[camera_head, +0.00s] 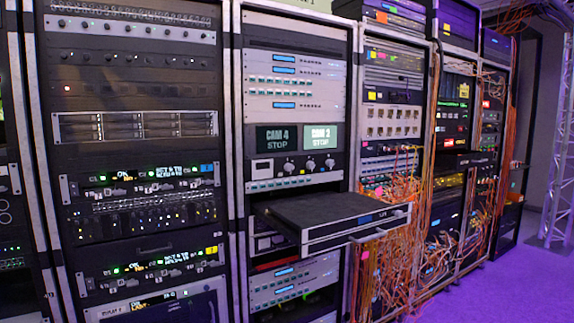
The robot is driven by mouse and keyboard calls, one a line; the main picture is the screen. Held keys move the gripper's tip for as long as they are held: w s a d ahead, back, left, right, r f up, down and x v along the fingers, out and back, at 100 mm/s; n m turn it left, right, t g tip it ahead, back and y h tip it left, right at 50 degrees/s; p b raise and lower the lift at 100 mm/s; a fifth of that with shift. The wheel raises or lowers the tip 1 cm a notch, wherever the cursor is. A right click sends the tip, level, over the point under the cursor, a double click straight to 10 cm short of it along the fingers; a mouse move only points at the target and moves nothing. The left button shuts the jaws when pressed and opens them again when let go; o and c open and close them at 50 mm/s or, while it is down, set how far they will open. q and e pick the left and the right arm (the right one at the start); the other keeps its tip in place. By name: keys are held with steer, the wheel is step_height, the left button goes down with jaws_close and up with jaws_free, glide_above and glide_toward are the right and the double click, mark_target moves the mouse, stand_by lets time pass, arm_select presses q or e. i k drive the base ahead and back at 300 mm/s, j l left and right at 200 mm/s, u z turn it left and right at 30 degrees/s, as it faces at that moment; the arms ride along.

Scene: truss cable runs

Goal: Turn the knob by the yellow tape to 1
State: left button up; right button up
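A small yellow tape patch (212,249) is at the right end of a dark rack unit (150,268) low in the left rack. That unit has a lit display with small text and several small controls along its face. They are too small to tell which is the knob or where it points. A similar unit (140,181) higher up has a blue patch (207,168) at its right end. Another small yellow patch (371,96) is on a rack further right. Neither of my grippers is in view.
A shelf-like unit (330,212) is pulled out from the middle rack, with a handle at its front. Two CAM screens (297,138) sit above it, over several round knobs. Orange cables (400,220) hang at the right racks. Purple floor (500,295) is clear at right.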

mark_target(310, 165)
steer(key=i+l+u, duration=0.3)
steer(key=i+l, duration=0.25)
steer(key=i+l+u, duration=0.35)
steer(key=i+l, duration=0.35)
